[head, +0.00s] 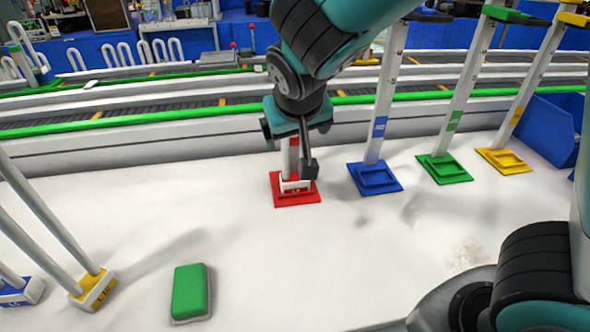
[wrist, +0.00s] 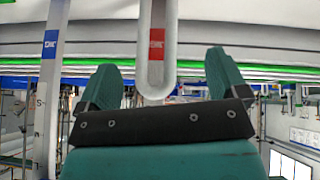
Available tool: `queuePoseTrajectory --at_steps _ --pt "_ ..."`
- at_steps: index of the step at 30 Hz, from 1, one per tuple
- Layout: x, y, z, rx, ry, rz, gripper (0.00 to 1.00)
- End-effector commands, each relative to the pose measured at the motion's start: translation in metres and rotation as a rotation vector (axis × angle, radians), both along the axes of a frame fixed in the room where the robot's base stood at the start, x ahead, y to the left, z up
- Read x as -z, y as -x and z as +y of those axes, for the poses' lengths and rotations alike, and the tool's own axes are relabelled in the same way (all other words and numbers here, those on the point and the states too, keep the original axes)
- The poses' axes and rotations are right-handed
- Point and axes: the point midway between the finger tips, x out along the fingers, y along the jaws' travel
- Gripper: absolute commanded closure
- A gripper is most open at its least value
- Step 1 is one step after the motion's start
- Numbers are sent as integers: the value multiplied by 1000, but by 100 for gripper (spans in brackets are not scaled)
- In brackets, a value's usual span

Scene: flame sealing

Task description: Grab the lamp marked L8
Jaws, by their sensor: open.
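A white U-shaped lamp tube (wrist: 155,82) shows in the wrist view, with a red label patch (wrist: 156,45) seen between its legs. In the head view its small white base with a red front label (head: 295,187) sits on a red stand plate (head: 283,200). The label is too small to read surely as L8. My gripper (head: 298,150) is over the red stand and hides most of the tube. In the wrist view my gripper (wrist: 160,65) is open, with one green finger on each side of the tube and visible gaps to both.
Blue (head: 375,180), green (head: 443,170) and yellow (head: 503,162) stands with tall posts are to the right. Yellow-based (head: 93,290) and blue-based (head: 20,293) lamps stand at the left. A green block (head: 190,290) lies in front. A conveyor (head: 160,106) runs behind. The middle table is clear.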

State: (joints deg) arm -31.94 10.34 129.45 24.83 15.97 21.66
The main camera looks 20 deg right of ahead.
Motion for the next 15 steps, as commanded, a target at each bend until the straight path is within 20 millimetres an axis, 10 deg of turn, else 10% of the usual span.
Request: queuePoseTrajectory --at_steps 15 --pt "4 -59 -20 1 2 6 8"
